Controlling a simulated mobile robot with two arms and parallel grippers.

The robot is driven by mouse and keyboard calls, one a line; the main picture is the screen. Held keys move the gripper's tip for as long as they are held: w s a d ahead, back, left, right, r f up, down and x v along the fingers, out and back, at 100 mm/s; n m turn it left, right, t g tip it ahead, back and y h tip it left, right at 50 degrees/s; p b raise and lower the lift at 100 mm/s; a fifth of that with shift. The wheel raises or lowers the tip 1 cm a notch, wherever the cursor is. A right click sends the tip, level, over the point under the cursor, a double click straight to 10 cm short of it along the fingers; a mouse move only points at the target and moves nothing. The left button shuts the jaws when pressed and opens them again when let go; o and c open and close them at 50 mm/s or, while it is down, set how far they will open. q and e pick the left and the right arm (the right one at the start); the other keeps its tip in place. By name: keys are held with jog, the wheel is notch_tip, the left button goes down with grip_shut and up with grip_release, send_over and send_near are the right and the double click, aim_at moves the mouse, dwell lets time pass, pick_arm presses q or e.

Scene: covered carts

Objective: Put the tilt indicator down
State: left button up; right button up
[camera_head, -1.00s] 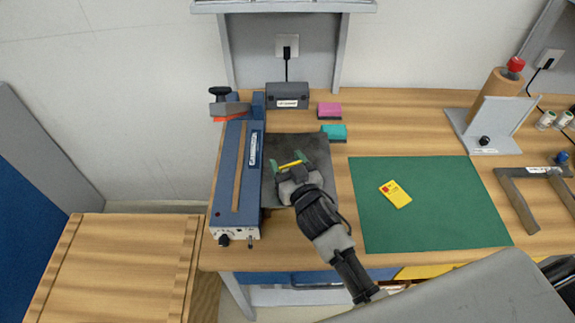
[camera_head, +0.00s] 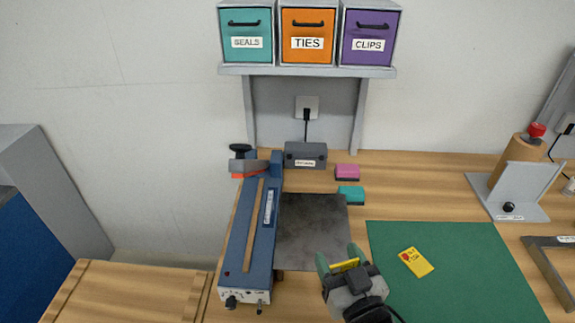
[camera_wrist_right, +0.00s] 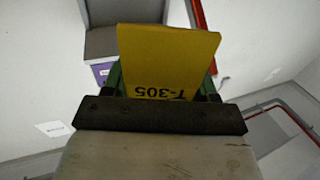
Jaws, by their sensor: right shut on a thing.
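My right gripper (camera_head: 341,257) is shut on a flat yellow piece (camera_head: 345,265), which I take to be the tilt indicator. In the head view only its thin edge shows between the green fingers. In the right wrist view the yellow piece (camera_wrist_right: 165,65) stands out beyond the gripper, with "T-305" upside down on its face. The gripper is over the front right part of the dark grey plate (camera_head: 305,228), near the green mat's (camera_head: 450,245) left edge. A yellow card with a red mark (camera_head: 416,262) lies on that mat. My left gripper is out of view.
A long blue device (camera_head: 258,230) stands left of the plate. A pink block (camera_head: 347,172), a teal block (camera_head: 351,195) and a grey box (camera_head: 305,154) sit behind. A grey stand (camera_head: 515,190) is at right. The mat around the card is clear.

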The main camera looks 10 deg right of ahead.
jog(key=shift+s+d+f+m+h, duration=0.2)
jog(key=shift+s+d+f+h, duration=0.15)
jog(key=shift+f, duration=0.3)
jog(key=shift+s+d+f+m+h, duration=0.2)
jog(key=shift+s+d+f+h, duration=0.1)
jog(key=shift+d+f, duration=0.25)
jog(key=shift+a+f, duration=0.1)
